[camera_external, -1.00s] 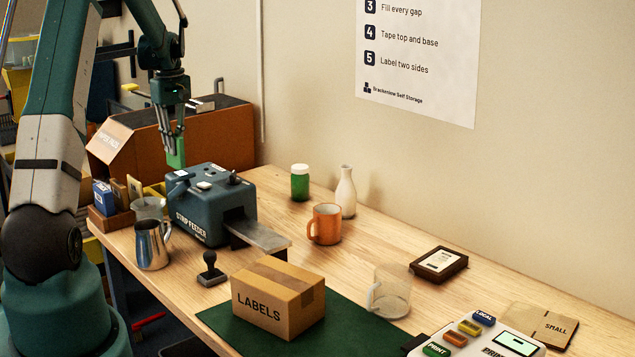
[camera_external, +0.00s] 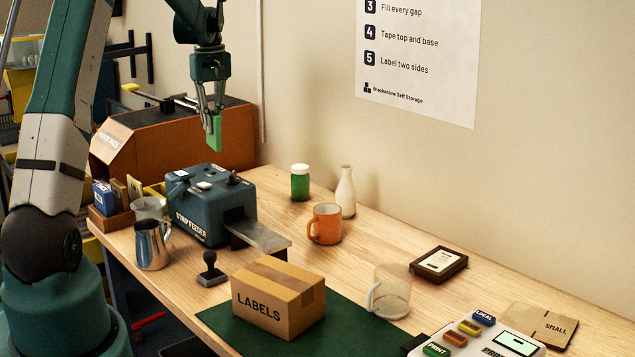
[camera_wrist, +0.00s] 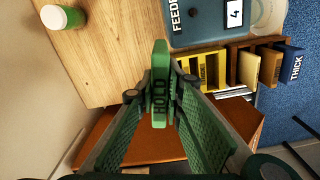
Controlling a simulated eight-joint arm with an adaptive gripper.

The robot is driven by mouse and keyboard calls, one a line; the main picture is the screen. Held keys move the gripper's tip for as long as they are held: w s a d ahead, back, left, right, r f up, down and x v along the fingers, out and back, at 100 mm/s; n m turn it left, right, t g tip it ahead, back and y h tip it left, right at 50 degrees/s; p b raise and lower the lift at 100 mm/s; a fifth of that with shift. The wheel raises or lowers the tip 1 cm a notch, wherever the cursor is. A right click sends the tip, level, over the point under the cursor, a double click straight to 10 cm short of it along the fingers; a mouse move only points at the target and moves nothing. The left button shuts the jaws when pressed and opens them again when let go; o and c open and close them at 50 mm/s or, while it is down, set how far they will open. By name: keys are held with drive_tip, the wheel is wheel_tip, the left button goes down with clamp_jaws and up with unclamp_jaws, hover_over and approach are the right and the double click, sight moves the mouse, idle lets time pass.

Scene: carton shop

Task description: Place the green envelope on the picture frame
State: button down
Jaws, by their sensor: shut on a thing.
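My gripper (camera_external: 211,112) is shut on the green envelope (camera_external: 214,133), a thin upright green piece held in the air above the strip feeder. In the wrist view the envelope (camera_wrist: 160,85) sits between the two fingertips (camera_wrist: 160,90) and shows the word HOLD. The picture frame (camera_external: 439,263), dark brown with a pale printed centre, lies flat on the table near the wall, right of the orange mug. It is well to the right of my gripper and lower, and is not in the wrist view.
The strip feeder (camera_external: 207,205) stands below my gripper. A green jar (camera_external: 300,183), white bottle (camera_external: 345,192), orange mug (camera_external: 325,224) and clear glass mug (camera_external: 391,292) stand between it and the frame. A LABELS carton (camera_external: 278,298) sits on the green mat (camera_external: 345,330).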

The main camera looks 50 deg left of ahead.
drive_tip(key=w+d+m, duration=0.3)
drive_tip(key=w+d, duration=0.3)
drive_tip(key=d, duration=0.6)
drive_tip(key=w+d+m, duration=0.2)
drive_tip(key=w+d, duration=0.4)
drive_tip(key=d, duration=0.5)
drive_tip(key=w+d+m, duration=0.3)
drive_tip(key=w+d, duration=0.3)
drive_tip(key=d, duration=0.6)
drive_tip(key=w+d+m, duration=0.1)
drive_tip(key=d+m, duration=0.6)
drive_tip(key=d, duration=2.8)
wheel_tip(320, 180, down, 5)
drive_tip(key=shift+w+a, duration=0.1)
drive_tip(key=shift+w, duration=0.05)
wheel_tip(320, 180, down, 6)
drive_tip(key=shift+f+p, duration=0.15)
drive_tip(key=shift+p, duration=0.3)
drive_tip(key=shift+f, duration=0.1)
